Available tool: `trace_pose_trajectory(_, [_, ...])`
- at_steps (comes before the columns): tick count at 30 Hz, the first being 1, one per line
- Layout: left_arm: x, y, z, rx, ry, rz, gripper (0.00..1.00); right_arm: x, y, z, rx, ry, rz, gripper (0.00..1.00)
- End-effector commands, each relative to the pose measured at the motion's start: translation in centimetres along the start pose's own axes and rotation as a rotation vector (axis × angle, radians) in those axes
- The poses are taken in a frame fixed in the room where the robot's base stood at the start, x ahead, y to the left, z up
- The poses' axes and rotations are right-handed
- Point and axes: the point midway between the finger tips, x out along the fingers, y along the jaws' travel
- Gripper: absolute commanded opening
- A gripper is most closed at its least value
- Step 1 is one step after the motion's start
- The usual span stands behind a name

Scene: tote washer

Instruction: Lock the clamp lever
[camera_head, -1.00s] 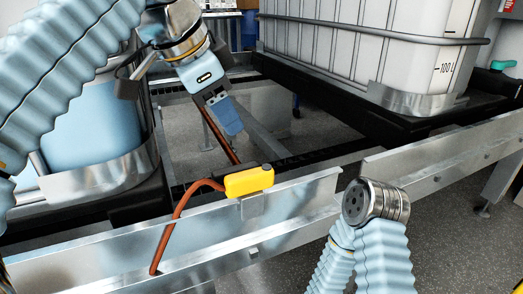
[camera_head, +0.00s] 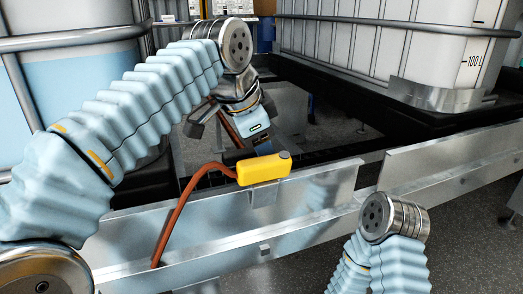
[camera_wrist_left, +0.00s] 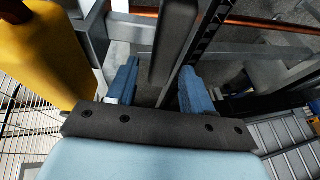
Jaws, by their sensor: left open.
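My left gripper (camera_head: 258,148) reaches down just behind the yellow block (camera_head: 264,169), which is mounted on the metal rail. Its jaws are open; its fingertips are partly hidden in the head view. In the left wrist view the two blue fingers (camera_wrist_left: 155,88) are spread, with an upright dark grey bar (camera_wrist_left: 174,40) showing between them. This bar may be the clamp lever; I cannot tell for sure, nor whether it touches a finger. The yellow block also shows close on the left in the wrist view (camera_wrist_left: 45,60). My right gripper is not in view, only part of that arm.
An orange cable (camera_head: 172,212) loops from the yellow block down the metal rail (camera_head: 310,200). White tanks with tube cages stand behind, one at right (camera_head: 420,50) on a black base. An orange rod (camera_wrist_left: 250,20) crosses the top of the wrist view.

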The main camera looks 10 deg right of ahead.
Motion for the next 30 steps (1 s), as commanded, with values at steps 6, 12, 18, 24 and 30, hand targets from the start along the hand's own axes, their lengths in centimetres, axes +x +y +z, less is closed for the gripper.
trace_pose_trajectory(6, [0.06,0.01,-0.03,0.000,0.000,0.000,0.51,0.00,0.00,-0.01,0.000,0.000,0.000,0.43])
trace_pose_trajectory(12, [0.05,0.01,-0.02,0.000,0.001,0.000,0.27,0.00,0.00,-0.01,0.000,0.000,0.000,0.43])
trace_pose_trajectory(18, [0.05,0.01,-0.02,0.000,0.000,0.000,0.00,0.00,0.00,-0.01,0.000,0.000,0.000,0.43])
trace_pose_trajectory(24, [0.05,0.00,-0.02,-0.009,0.000,-0.003,0.00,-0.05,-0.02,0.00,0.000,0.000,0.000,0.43])
trace_pose_trajectory(30, [-0.02,-0.14,-0.06,-0.069,0.000,-0.029,0.00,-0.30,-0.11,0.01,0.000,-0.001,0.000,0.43])
